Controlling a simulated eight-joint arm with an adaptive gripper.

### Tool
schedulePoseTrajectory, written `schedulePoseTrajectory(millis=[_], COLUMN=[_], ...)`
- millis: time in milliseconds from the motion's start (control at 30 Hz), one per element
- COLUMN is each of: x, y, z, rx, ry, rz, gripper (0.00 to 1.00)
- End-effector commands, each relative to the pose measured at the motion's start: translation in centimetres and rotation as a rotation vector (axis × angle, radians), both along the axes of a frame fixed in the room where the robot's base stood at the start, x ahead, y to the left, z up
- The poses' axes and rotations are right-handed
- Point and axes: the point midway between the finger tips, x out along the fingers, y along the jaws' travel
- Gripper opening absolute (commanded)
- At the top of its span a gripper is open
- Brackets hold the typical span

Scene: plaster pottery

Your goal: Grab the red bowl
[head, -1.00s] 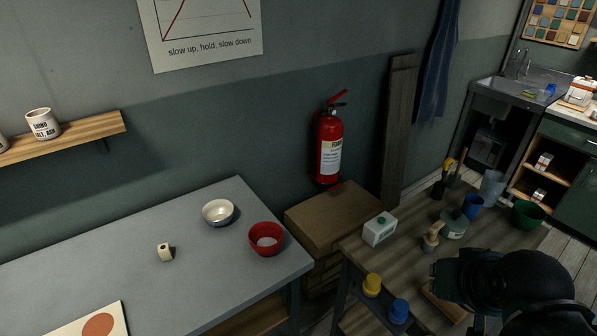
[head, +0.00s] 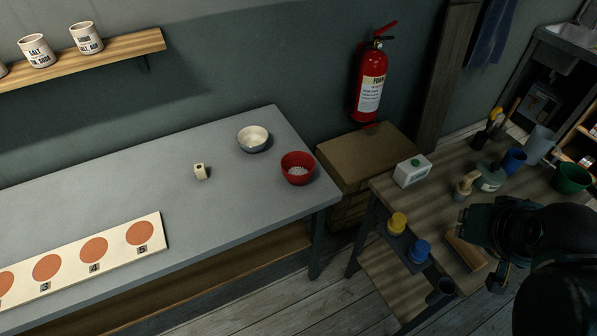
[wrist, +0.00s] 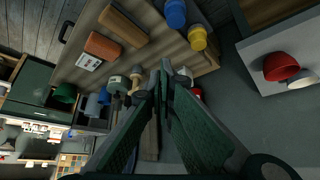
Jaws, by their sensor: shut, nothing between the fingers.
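The red bowl (head: 298,169) stands upright near the right end of the grey table (head: 225,188) in the head view, with pale stuff inside. It also shows at the right of the wrist view (wrist: 281,66). A white bowl (head: 253,138) stands just behind and left of it, apart from it. My gripper (wrist: 164,68) is shut and empty in the wrist view, its fingertips together, well away from the red bowl. In the head view my dark arm is at the lower right, over the wooden bench, and the fingertips are hard to make out.
A small beige block (head: 200,172) and a board with orange discs (head: 93,250) lie on the grey table. The wooden bench (head: 425,222) holds a white box (head: 412,171), yellow and blue jars, cups and a green bowl (head: 572,178). A cardboard box (head: 365,155) stands behind the gap.

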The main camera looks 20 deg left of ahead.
Motion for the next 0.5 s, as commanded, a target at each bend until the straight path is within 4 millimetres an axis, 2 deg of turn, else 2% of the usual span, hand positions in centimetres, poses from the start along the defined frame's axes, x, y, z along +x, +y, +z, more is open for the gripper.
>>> schedulePoseTrajectory(millis=[67,500], x=[0.0,0.0], y=[0.0,0.0], z=[0.0,0.0], rx=[0.0,0.0], ry=[0.0,0.0], rz=[0.0,0.0], gripper=[0.03,0.61])
